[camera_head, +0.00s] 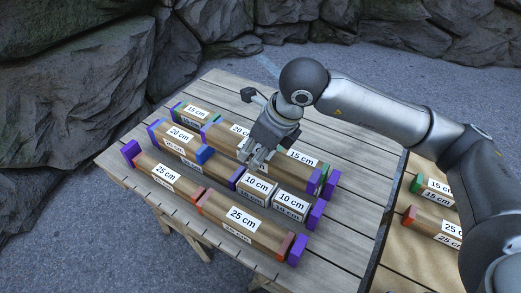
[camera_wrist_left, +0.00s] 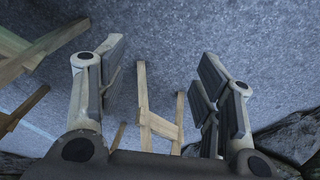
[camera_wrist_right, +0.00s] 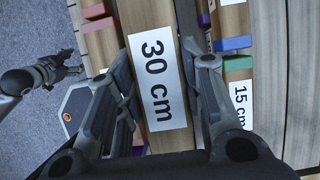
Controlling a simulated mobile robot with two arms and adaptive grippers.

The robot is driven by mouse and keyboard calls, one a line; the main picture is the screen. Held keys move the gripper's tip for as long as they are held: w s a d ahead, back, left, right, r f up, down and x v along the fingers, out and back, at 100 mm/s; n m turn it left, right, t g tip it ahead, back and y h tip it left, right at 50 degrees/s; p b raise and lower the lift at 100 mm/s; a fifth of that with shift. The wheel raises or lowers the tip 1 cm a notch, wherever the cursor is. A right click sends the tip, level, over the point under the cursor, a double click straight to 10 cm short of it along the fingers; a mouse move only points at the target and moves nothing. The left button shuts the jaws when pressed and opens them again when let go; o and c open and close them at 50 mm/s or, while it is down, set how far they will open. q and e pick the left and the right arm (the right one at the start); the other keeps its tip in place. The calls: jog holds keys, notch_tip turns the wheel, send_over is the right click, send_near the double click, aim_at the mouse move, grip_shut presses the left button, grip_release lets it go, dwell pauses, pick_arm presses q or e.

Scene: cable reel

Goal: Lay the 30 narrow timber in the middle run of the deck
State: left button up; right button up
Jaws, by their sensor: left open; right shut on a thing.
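My right gripper (camera_head: 257,156) is shut on the 30 cm narrow timber (camera_wrist_right: 157,75), with its fingers on both long sides. In the head view the timber (camera_head: 222,141) shows a purple end and lies between the back run and the middle run. Whether it touches the deck (camera_head: 210,82) is unclear. In the middle run a 20 cm timber (camera_head: 180,136) with a blue end lies at left. Two 10 cm pieces (camera_head: 257,187) sit in line at right, with a purple piece (camera_head: 237,177) at their left end. My left gripper (camera_wrist_left: 160,85) is open and empty.
A 15 cm timber (camera_wrist_right: 240,103) lies close right of the held timber. A second table (camera_head: 400,262) at right carries more timbers. The left wrist view shows wooden legs (camera_wrist_left: 160,125) and open ground.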

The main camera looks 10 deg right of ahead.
jog(key=shift+w+a+f, duration=0.1)
jog(key=shift+f+b, duration=0.3)
jog(key=shift+f, duration=0.1)
notch_tip(320, 180, down, 3)
jog(key=shift+f+b, duration=0.1)
jog(key=shift+b, duration=0.65)
jog(key=shift+f+b, duration=0.95)
jog(key=shift+b, duration=0.1)
jog(key=shift+f+b, duration=0.95)
pick_arm(q)
notch_tip(320, 180, up, 15)
jog(key=t, duration=0.1)
jog(key=shift+a+r, duration=0.15)
jog(key=shift+a, duration=0.05)
jog(key=shift+s+f+b, duration=0.1)
jog(key=shift+f+b, duration=0.25)
jog(key=shift+w, duration=0.2)
